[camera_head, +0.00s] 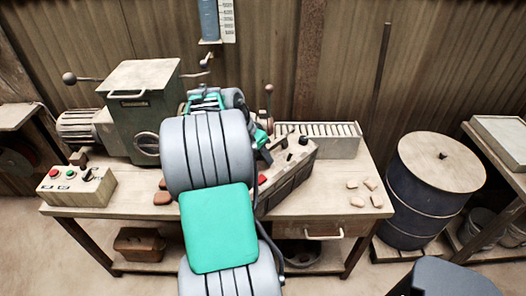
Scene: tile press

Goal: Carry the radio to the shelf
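A dark brown box with a pale top edge and small knobs, which looks like the radio (288,182), sits tilted in the picture at the right-middle of the workbench (335,205). My grey and teal arm hides its left part. My gripper (264,142) is mostly hidden behind my arm; only a small teal and dark part shows beside the radio's upper left. I cannot tell whether its fingers touch the radio. A rack that may be the shelf (497,222) stands at the right edge, with a pale tray on top and buckets lower down.
A green press machine (145,110) and a button box (77,186) take up the bench's left. A ribbed tile rack (335,143) stands behind the radio. Small tile pieces (357,202) lie at the right end. A blue drum (425,215) stands between bench and rack.

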